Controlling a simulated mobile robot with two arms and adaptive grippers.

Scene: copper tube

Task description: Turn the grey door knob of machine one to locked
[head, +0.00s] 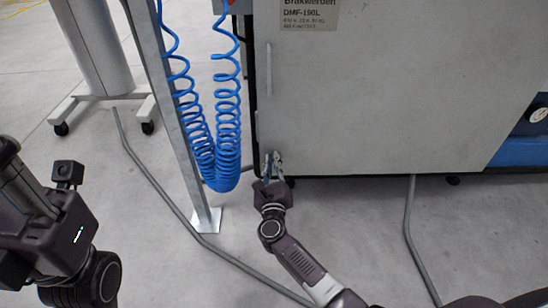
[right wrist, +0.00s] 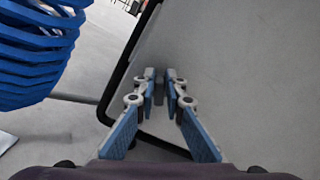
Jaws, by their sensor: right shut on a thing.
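The machine's large light grey door panel (head: 390,100) fills the upper right of the head view; it also shows in the right wrist view (right wrist: 240,70). My right gripper (head: 273,158) is at the panel's lower left corner. In the right wrist view its blue-padded fingers (right wrist: 160,84) are brought close together on a small grey part, which I take to be the grey door knob (right wrist: 159,94). The fingers hide most of it, so its turned position cannot be read. My left arm is at the left edge of the head view, with its fingertips out of view.
Blue coiled hoses (head: 228,120) hang left of my right gripper, close to it in the wrist view (right wrist: 35,50). A metal post (head: 172,110) stands beside them. Grey cable runs (head: 160,185) cross the floor. A wheeled stand (head: 98,50) is at upper left.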

